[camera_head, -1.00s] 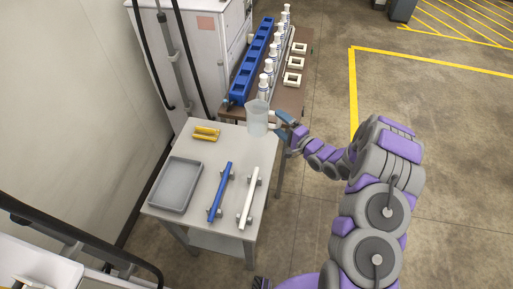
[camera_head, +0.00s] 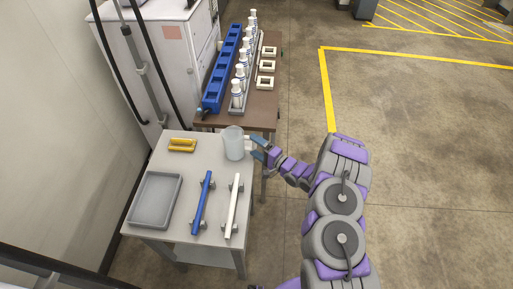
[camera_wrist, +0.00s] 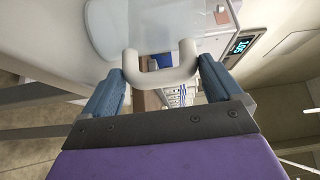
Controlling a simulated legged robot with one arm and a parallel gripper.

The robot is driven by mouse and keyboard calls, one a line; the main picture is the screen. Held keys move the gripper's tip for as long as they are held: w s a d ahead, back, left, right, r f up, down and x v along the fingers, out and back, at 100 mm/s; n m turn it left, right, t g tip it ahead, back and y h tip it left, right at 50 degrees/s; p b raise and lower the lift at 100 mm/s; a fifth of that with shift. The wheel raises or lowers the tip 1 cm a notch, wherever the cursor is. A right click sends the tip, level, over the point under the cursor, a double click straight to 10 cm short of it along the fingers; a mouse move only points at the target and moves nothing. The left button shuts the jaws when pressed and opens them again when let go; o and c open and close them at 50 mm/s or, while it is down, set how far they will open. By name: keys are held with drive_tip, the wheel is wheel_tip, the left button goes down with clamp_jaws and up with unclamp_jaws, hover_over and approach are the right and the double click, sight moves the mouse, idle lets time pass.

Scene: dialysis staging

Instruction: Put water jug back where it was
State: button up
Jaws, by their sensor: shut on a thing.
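The water jug (camera_head: 233,143) is a pale translucent vessel at the far right corner of the light grey table (camera_head: 170,223). It looks upright. My gripper (camera_head: 254,149) reaches it from the right and is shut on its handle. In the wrist view the whitish handle (camera_wrist: 160,75) sits between the two blue fingers of my gripper (camera_wrist: 160,82), with the clear jug body (camera_wrist: 150,25) beyond. I cannot tell whether the jug's base touches the table top.
On the table are a grey tray (camera_head: 177,202), yellow pieces (camera_head: 182,145), a blue bar (camera_head: 203,203) and a white bar (camera_head: 233,206) on supports. Behind stands a brown table (camera_head: 262,110) with a blue rack (camera_head: 222,70), several white bottles (camera_head: 240,75) and white square frames (camera_head: 266,67). Open floor lies right.

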drive_tip(key=o, duration=1.5)
drive_tip(key=shift+r, duration=0.1)
drive_tip(key=p+v, duration=0.2)
drive_tip(key=v, duration=1)
drive_tip(key=shift+d, duration=0.1)
